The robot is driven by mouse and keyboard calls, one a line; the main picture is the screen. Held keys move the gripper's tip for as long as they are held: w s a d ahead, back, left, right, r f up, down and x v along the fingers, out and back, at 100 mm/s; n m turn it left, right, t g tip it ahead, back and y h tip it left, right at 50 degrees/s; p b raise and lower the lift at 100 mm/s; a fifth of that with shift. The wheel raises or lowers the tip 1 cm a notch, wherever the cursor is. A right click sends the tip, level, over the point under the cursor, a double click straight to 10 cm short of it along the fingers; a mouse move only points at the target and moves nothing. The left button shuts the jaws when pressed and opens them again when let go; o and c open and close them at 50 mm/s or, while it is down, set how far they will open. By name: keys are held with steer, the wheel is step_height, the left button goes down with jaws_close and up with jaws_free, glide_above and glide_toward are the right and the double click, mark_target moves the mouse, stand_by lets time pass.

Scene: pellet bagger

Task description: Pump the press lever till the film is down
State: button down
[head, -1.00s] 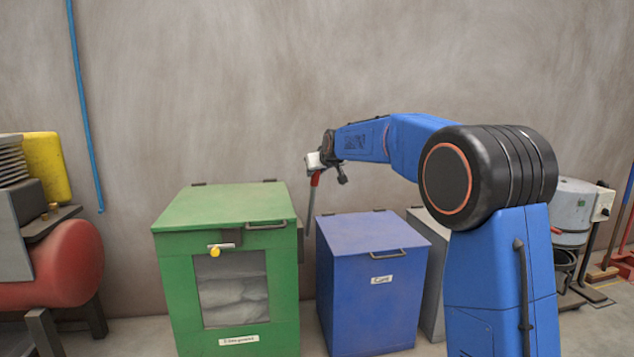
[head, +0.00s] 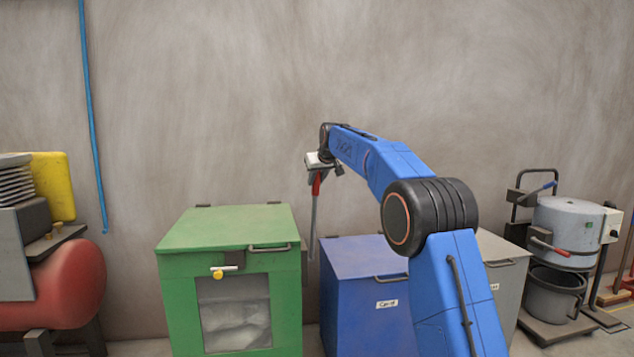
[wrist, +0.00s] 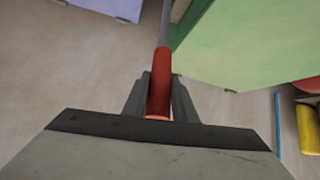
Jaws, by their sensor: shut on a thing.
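The press lever (head: 314,220) is a grey rod with a red grip, standing almost upright at the right side of the green press box (head: 228,232). My gripper (head: 316,178) is shut on the lever's red grip, above the level of the box lid. In the wrist view the red grip (wrist: 159,92) sits between my two fingers (wrist: 159,98), and the grey rod runs on beyond it. The box has a front window (head: 235,312) with pale grey-white bags behind it. A small yellow knob (head: 217,274) is above the window.
A blue lidded bin (head: 345,262) stands right of the green box, with a grey bin (head: 505,285) beyond. A red tank (head: 65,290) is at the left. A grey drum machine (head: 568,225) stands at the right.

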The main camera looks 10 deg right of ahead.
steer(key=shift+r, duration=0.1)
steer(key=c, duration=1.5)
jaws_free()
steer(key=shift+o, duration=0.2)
steer(key=shift+s, duration=0.1)
steer(key=v, duration=1.7)
steer(key=shift+s+r, duration=0.1)
